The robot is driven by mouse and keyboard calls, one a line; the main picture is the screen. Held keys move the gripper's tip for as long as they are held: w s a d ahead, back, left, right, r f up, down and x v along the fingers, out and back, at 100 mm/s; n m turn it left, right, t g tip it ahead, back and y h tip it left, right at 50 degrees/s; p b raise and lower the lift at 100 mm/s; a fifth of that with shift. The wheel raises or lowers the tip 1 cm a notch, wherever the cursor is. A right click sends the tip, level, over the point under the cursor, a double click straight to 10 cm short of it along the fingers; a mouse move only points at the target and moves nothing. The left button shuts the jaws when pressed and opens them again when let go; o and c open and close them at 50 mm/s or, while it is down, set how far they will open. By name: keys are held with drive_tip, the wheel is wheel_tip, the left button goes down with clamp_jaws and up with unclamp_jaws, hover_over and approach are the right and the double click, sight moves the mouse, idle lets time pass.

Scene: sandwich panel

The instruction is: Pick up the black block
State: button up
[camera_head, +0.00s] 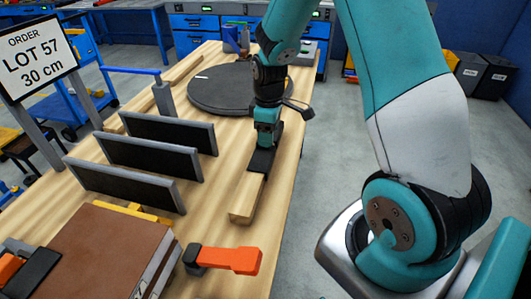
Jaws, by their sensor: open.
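My gripper (264,150) is at the end of my teal arm, pointing down over a pale wooden bar (247,201) near the table's right edge. A dark shape at the fingertips covers the far part of the bar. I cannot tell how much of it is gripper and how much is a black block. The fingers are small and partly hidden here, and nothing is seen lifted. A black block (192,256) also shows at the left end of an orange handle on the near table.
Three dark panels (124,187) stand upright left of the bar. A round black turntable (215,90) lies behind. A brown box (105,250) is at the near left, a sign (38,60) at the left edge.

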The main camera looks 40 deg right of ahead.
wheel_tip(320, 180, down, 3)
drive_tip(key=shift+w+f, duration=0.1)
drive_tip(key=shift+c, duration=0.4)
drive_tip(key=c, duration=0.9)
drive_tip(key=shift+c, duration=0.2)
